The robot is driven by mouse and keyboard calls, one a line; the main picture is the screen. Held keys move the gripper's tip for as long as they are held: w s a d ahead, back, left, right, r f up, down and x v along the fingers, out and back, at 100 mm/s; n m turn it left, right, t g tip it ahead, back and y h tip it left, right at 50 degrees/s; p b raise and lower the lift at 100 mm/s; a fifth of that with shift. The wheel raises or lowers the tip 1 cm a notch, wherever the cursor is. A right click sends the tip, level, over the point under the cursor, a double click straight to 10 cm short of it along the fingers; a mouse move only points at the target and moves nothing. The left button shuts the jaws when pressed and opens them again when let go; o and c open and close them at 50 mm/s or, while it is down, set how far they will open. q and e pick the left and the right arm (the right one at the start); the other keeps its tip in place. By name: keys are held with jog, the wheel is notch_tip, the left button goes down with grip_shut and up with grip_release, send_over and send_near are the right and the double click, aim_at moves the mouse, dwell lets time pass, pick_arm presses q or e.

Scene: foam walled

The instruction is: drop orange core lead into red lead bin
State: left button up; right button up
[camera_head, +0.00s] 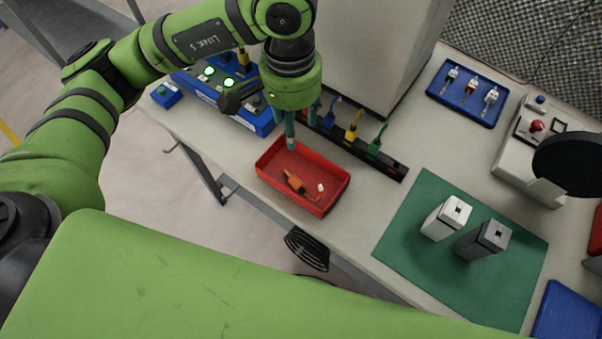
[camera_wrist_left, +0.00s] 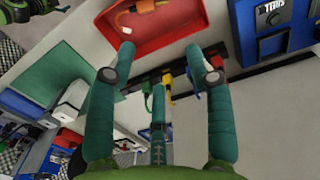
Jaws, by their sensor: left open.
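The red bin (camera_head: 268,180) stands on the white bench, and it also shows at the top of the left wrist view (camera_wrist_left: 172,45). The orange lead (camera_head: 294,183) lies inside the bin, with its white tip near the bin's right wall. The orange lead also shows in the left wrist view (camera_wrist_left: 140,7). My left gripper (camera_head: 298,133) points down just behind the bin's back edge. Its teal fingers (camera_wrist_left: 165,75) are spread apart in the left wrist view with nothing between them. My right gripper is not in view.
A black rack (camera_head: 393,170) with blue, yellow and green leads stands behind the bin. A blue panel (camera_head: 262,122) with green lights is at the left. A green mat (camera_head: 400,243) with two blocks and a blue tray (camera_head: 439,97) lie at the right.

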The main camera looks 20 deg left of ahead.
pick_arm(q)
notch_tip(320, 180, up, 5)
jog(key=shift+r, duration=0.2)
dwell(0.5)
